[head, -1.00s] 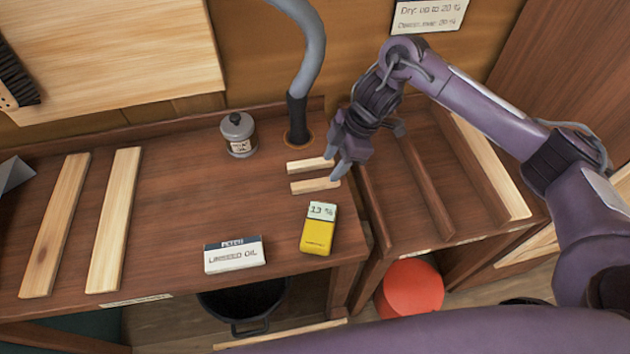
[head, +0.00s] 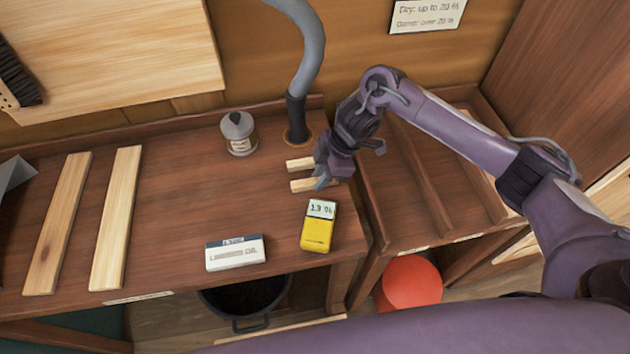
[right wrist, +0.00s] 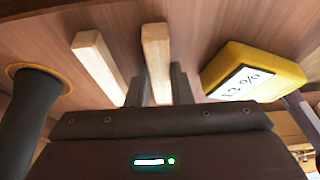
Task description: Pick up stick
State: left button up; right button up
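Two short pale wooden sticks lie side by side at the right end of the bench. The far stick (head: 299,163) is by the hose foot; the near stick (head: 301,185) is closer to the yellow meter. My right gripper (head: 322,178) is over their right ends and partly hides them. In the right wrist view, the near stick (right wrist: 156,50) runs between my two dark fingers (right wrist: 158,88), one on each side, with the fingers apart. The far stick (right wrist: 98,58) lies outside, left of the fingers. My left gripper is not in view.
A yellow meter (head: 318,229) reading 13 % lies in front of the sticks. A grey hose (head: 297,110) rises behind them. A slotted rack (head: 410,190) is right.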

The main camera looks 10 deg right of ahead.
grip_shut()
